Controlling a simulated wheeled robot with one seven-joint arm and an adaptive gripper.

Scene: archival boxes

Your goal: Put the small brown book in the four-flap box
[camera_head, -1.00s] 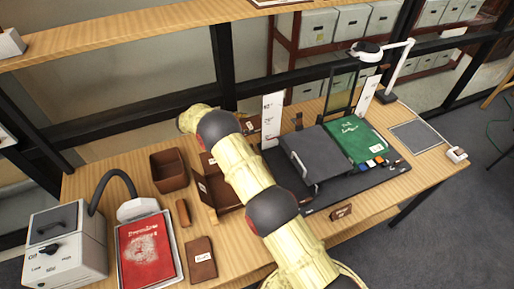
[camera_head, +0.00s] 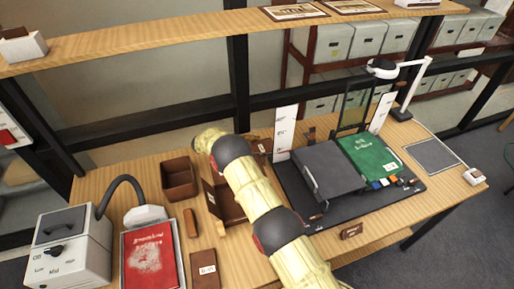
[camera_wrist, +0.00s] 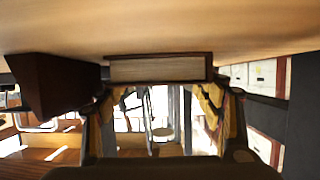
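In the wrist view a brown-covered book (camera_wrist: 160,69) shows its pale page edges, right at the fingertips of my gripper (camera_wrist: 163,88). The fingers stand wide apart, one by each end of the book; whether they press on it is unclear. In the head view my arm hides my gripper. The four-flap box (camera_head: 232,207), brown with raised flaps, is partly hidden behind my arm. A flat brown book with a white label (camera_head: 205,277) lies at the front; I cannot tell whether it is the book in the wrist view.
A brown open bin (camera_head: 179,180), a red book (camera_head: 151,262) on a tray and a grey control unit (camera_head: 68,248) stand on the left. A grey folder (camera_head: 328,168) and green book (camera_head: 369,156) lie on a dark mat to the right. A shelf (camera_head: 150,45) runs above.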

